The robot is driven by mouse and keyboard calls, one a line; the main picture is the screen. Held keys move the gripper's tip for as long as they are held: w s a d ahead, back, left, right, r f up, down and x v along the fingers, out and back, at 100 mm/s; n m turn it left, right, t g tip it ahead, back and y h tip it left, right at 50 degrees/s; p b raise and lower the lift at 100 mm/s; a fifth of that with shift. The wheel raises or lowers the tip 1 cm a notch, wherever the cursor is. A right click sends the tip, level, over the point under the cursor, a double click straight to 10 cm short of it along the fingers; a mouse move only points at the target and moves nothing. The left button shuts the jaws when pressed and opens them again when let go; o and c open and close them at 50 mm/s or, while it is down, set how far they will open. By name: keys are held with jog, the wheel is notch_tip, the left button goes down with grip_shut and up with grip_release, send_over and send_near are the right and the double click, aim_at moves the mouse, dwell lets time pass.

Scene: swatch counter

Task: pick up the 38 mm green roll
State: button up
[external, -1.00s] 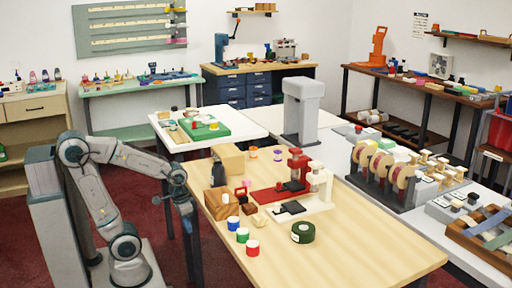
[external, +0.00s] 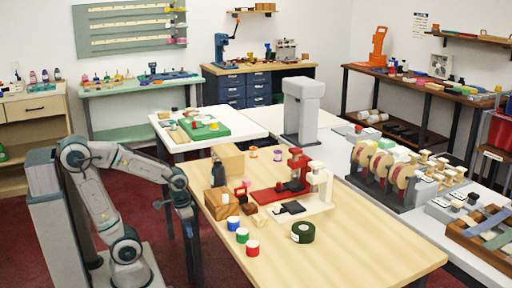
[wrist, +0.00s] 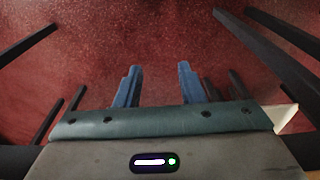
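A small green roll with a white top (external: 242,236) stands on the wooden table between a blue roll (external: 233,223) and a red roll (external: 252,247). A larger, dark green roll (external: 303,232) lies flat farther right on the same table. No size can be read on either. My gripper (external: 158,204) is beside the table's left edge, apart from all the rolls. In the wrist view its two blue fingers (wrist: 158,88) are spread with nothing between them, over the red floor. No roll shows in the wrist view.
The wooden table (external: 345,255) has bare room at its front and right. A red tool (external: 280,192) and a cream tool (external: 318,196) stand mid-table. Wooden blocks (external: 215,202) sit near the left edge. Dark table legs show in the wrist view (wrist: 275,38).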

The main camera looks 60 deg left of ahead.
jog(key=o, duration=1.1)
notch_tip(320, 180, up, 25)
jog(key=p, duration=2.3)
jog(key=w+d+r+n+p, duration=0.1)
jog(key=w+d+r+p, duration=0.15)
jog(key=r+p, duration=0.4)
jog(key=w+d+r+n+p, duration=0.1)
jog(key=w+r+n+p, duration=0.1)
jog(key=w+r+p, duration=0.4)
jog(key=n+g, duration=0.1)
jog(key=n, duration=1.2)
send_over(304, 227)
notch_tip(304, 227, down, 11)
notch_tip(304, 227, down, 8)
jog(key=shift+s+r+p, duration=0.1)
jog(key=shift+s+p, duration=0.05)
jog(key=shift+p, duration=0.8)
jog(key=shift+d+f+p, duration=0.1)
jog(key=shift+f+p, duration=0.85)
jog(key=shift+f, duration=1.7)
